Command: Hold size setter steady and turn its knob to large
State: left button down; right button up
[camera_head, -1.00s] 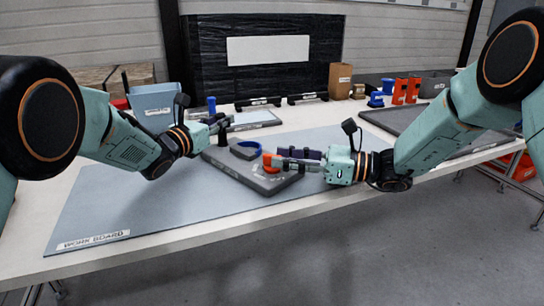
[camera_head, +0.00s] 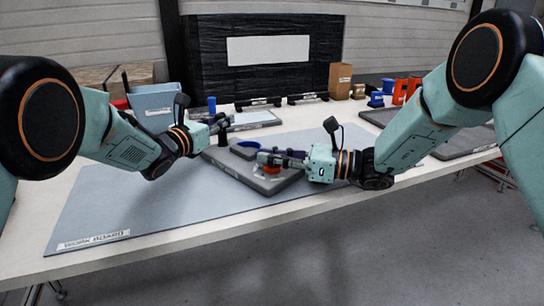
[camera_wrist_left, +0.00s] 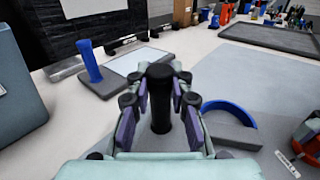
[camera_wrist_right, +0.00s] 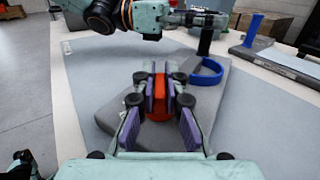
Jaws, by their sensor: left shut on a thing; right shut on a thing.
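The size setter (camera_head: 222,166) is a grey slab lying flat on the work board, with a blue ring (camera_head: 250,146), a black upright post and an orange-red knob (camera_head: 272,170). In the left wrist view the black post (camera_wrist_left: 160,110) stands between the fingers of my left gripper (camera_wrist_left: 160,88), which is shut on it. In the right wrist view the knob (camera_wrist_right: 159,96) is between the fingers of my right gripper (camera_wrist_right: 160,92), which is shut on it from above. The knob's markings and setting are too small or hidden to read.
The work board (camera_head: 130,205) is clear at the left front. A light blue bin (camera_head: 155,105) stands behind my left arm. A blue-handled post (camera_wrist_left: 88,62) on a plate is behind the setter. A dark tray (camera_head: 380,117), red and blue parts and a cardboard box (camera_head: 340,82) are at the back right.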

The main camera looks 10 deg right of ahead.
jog(key=shift+n+g+y, duration=0.3)
jog(key=shift+n+g, duration=0.2)
jog(key=shift+g, duration=0.2)
grip_shut()
jog(key=shift+w+n+g+y, duration=0.1)
jog(key=shift+n+g+y, duration=0.15)
jog(key=shift+n+g, duration=1.15)
jog(key=shift+n+g+y, duration=0.25)
jog(key=shift+n+g, duration=0.55)
jog(key=shift+g, duration=1.2)
jog(key=shift+n+g, duration=0.5)
jog(key=shift+g, duration=0.3)
jog(key=o, duration=0.7)
grip_release()
jog(key=shift+r, duration=0.1)
notch_tip(320, 180, up, 10)
jog(key=shift+f, duration=0.1)
